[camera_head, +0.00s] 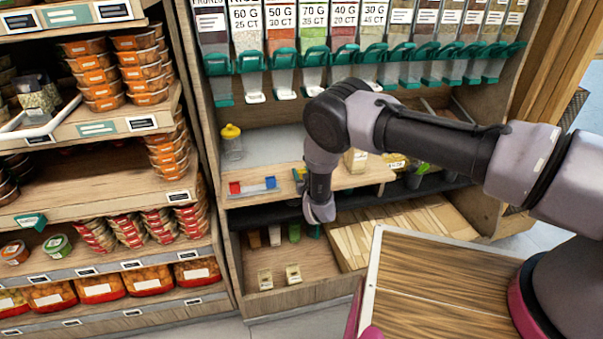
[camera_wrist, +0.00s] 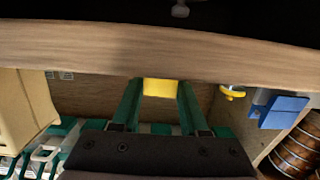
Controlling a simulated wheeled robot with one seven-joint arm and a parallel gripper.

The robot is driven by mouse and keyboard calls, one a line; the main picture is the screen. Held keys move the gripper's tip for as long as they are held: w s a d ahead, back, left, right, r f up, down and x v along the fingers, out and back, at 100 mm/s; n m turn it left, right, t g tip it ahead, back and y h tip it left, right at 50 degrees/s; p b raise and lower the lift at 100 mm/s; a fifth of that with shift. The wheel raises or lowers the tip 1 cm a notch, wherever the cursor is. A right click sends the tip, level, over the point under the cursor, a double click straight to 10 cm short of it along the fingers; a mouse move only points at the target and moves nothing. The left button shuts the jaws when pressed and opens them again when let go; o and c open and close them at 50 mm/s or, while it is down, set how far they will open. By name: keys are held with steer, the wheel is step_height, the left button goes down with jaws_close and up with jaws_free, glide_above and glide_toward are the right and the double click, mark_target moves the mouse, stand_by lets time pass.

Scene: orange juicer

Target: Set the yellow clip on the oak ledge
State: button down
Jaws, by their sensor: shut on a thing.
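The yellow clip (camera_wrist: 160,88) is between the green fingers of my gripper (camera_wrist: 158,98) in the wrist view, and the gripper is shut on it. A wooden board, which looks like the oak ledge (camera_wrist: 160,45), crosses the wrist view just beyond the fingertips. In the head view the ledge (camera_head: 345,182) is the middle shelf of the bay. A small patch of the clip (camera_head: 298,175) shows there beside my wrist, over the ledge's front part. My arm partly hides the gripper. I cannot tell whether the clip touches the ledge.
A rack with blue and red ends (camera_head: 253,187) lies on the ledge left of my gripper. A yellow-lidded jar (camera_head: 231,142) stands behind it. A beige box (camera_head: 355,160) is to the right. Dispensers (camera_head: 285,72) hang above, and small boxes (camera_head: 293,273) stand below.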

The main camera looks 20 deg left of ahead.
steer(key=shift+c, duration=2.2)
jaws_free()
steer(key=shift+f, duration=0.15)
